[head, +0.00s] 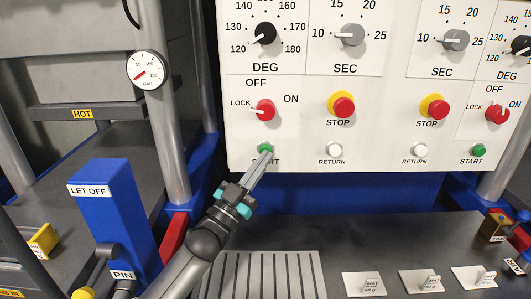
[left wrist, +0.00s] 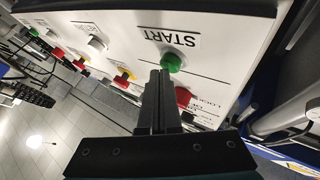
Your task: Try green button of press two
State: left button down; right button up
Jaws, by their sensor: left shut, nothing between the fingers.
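A white control panel (head: 385,80) carries a green START button (head: 265,148) at its lower left and another green START button (head: 479,150) at its lower right. No press number is readable here. My left gripper (head: 266,154) is shut and empty, its fingertips at the left green button and partly covering its START label. In the left wrist view the shut fingertips (left wrist: 160,74) lie right beside the green button (left wrist: 172,62), overlapping its edge. I cannot tell whether they touch it. My right gripper is not in view.
A red selector (head: 265,111) sits above the left button, pointing toward LOCK. Red STOP buttons (head: 343,107) and white RETURN buttons (head: 335,149) are to the right. A blue LET OFF post (head: 112,215) stands left of my arm. Small MAT cards (head: 364,286) stand below.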

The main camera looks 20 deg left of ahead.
pick_arm(q)
jog(key=shift+w, duration=0.15)
dwell(0.4)
jog(key=shift+s+d+p, duration=0.2)
jog(key=shift+s+p, duration=0.4)
jog(key=shift+s, duration=0.25)
jog(key=s+p, duration=0.1)
jog(key=s, duration=0.1)
jog(key=s+d+p, duration=0.1)
jog(key=s+p, duration=0.1)
jog(key=shift+s+d, duration=0.2)
jog(key=shift+s, duration=0.2)
jog(key=shift+f, duration=0.1)
